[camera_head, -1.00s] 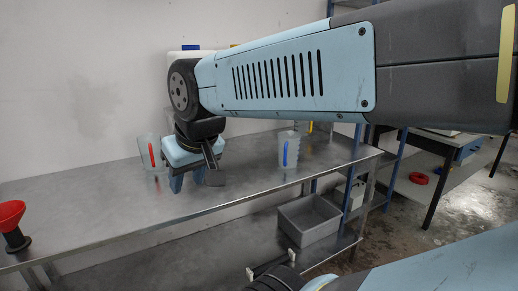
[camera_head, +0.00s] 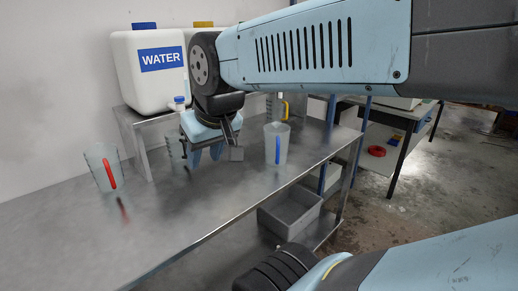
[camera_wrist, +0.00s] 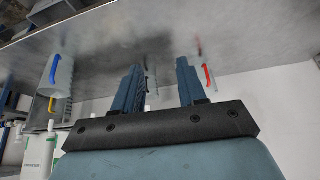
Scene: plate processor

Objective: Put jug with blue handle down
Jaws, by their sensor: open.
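The jug with the blue handle (camera_head: 270,146) is a clear jug standing upright on the metal table, right of my gripper in the head view. In the wrist view it shows at the upper left, its blue handle (camera_wrist: 54,70) visible. My gripper (camera_head: 205,158) points down over the table. Its fingers are apart with nothing held between them, and they do not touch the blue-handled jug. The two fingers also show in the wrist view (camera_wrist: 160,68).
A clear jug with a red handle (camera_head: 99,166) stands left. A yellow-handled jug (camera_head: 285,108) stands behind the blue one. A white WATER container (camera_head: 148,85) sits on a raised shelf. A grey bin (camera_head: 292,212) is below. The front-left tabletop is clear.

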